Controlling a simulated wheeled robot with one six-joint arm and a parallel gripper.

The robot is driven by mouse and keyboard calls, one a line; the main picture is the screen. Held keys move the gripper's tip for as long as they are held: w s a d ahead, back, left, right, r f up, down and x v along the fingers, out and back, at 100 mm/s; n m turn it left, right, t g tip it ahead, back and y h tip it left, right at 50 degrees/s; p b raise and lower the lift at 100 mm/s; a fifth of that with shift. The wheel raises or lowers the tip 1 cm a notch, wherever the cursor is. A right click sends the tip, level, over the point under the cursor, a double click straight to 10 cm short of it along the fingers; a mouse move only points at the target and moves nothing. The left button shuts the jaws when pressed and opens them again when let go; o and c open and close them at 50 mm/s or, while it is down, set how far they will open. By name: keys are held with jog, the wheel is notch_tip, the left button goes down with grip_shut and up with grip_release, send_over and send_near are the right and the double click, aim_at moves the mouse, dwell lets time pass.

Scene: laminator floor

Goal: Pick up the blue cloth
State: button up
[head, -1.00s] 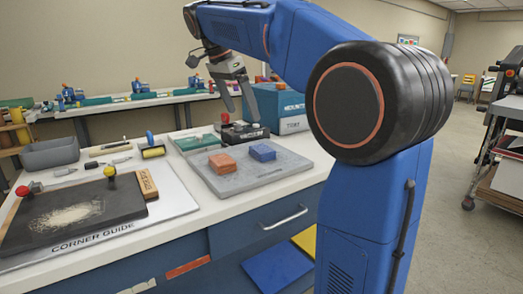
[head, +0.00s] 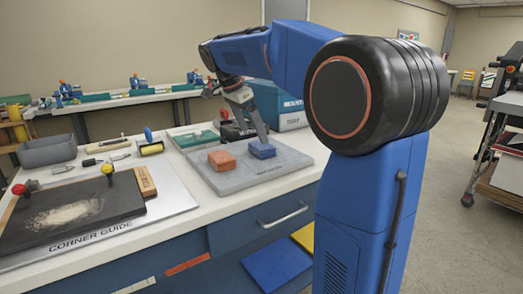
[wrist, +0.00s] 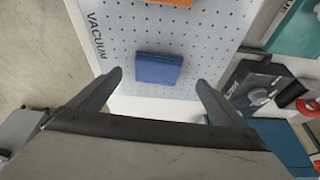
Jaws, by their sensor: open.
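The blue cloth (head: 262,150) is a small folded block lying on the grey perforated vacuum plate (head: 232,183). In the wrist view the blue cloth (wrist: 158,68) lies ahead of the fingertips, roughly centred between them. My gripper (head: 257,136) is open and empty, close above the cloth in the head view. In the wrist view my gripper (wrist: 158,80) shows its two fingers spread wider than the cloth, one to each side. I cannot tell the exact height gap. An orange folded cloth (head: 221,160) lies to the left on the same plate.
A black device with a knob (wrist: 258,88) stands beside the plate. A teal-blue box (head: 290,112) stands behind it. A roller (head: 150,147), a grey bin (head: 48,150) and a dark board (head: 70,212) lie to the left on the bench.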

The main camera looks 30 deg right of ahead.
aim_at(260, 145)
jog(key=shift+d+x, duration=0.15)
jog(key=shift+x, duration=1.3)
jog(key=shift+d+x, duration=0.15)
jog(key=shift+x, duration=1.35)
jog(key=shift+s+r, duration=0.15)
jog(key=c, duration=1.2)
